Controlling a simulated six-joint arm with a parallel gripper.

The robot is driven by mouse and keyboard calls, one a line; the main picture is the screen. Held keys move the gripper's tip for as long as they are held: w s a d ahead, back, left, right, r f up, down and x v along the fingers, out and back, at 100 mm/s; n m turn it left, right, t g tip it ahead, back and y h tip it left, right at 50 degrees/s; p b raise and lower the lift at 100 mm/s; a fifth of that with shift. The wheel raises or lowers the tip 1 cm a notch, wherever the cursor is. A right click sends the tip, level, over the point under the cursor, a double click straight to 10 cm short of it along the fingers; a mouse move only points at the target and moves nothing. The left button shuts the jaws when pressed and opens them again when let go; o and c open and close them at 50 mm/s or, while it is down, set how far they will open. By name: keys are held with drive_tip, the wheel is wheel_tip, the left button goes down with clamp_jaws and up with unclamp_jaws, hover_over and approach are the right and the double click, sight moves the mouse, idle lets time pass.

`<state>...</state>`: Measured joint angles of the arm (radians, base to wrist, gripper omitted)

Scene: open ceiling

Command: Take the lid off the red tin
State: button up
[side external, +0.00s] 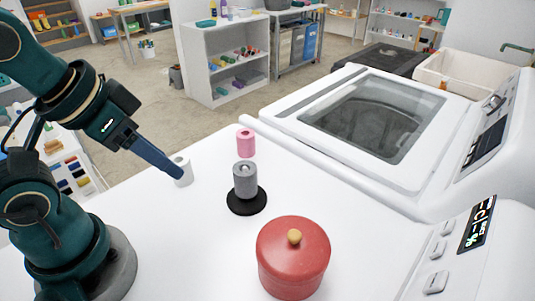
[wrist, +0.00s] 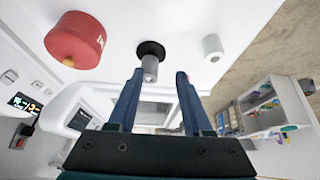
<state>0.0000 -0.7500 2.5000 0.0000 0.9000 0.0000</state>
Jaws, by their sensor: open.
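The red tin (side external: 291,275) stands upright at the front of the white worktop. Its round red lid (side external: 272,237) is on it, with a small tan knob (side external: 294,236) at the centre. In the wrist view the tin (wrist: 75,35) is at the upper left, and its knob (wrist: 68,62) shows at its lower edge. My gripper (side external: 177,172) is to the left of and behind the tin, well apart from it, its blue fingers pointing down and right. In the wrist view the fingers (wrist: 159,74) are open, with no object held between them.
A grey spool (side external: 245,180) stands on a black disc (side external: 247,207) between my gripper and the tin. A white spool (side external: 186,166) is just behind my fingertips; a pink spool (side external: 246,143) is farther back. A white washer (side external: 370,120) borders the worktop on the right.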

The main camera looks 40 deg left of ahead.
drive_tip(key=shift+o, duration=0.6)
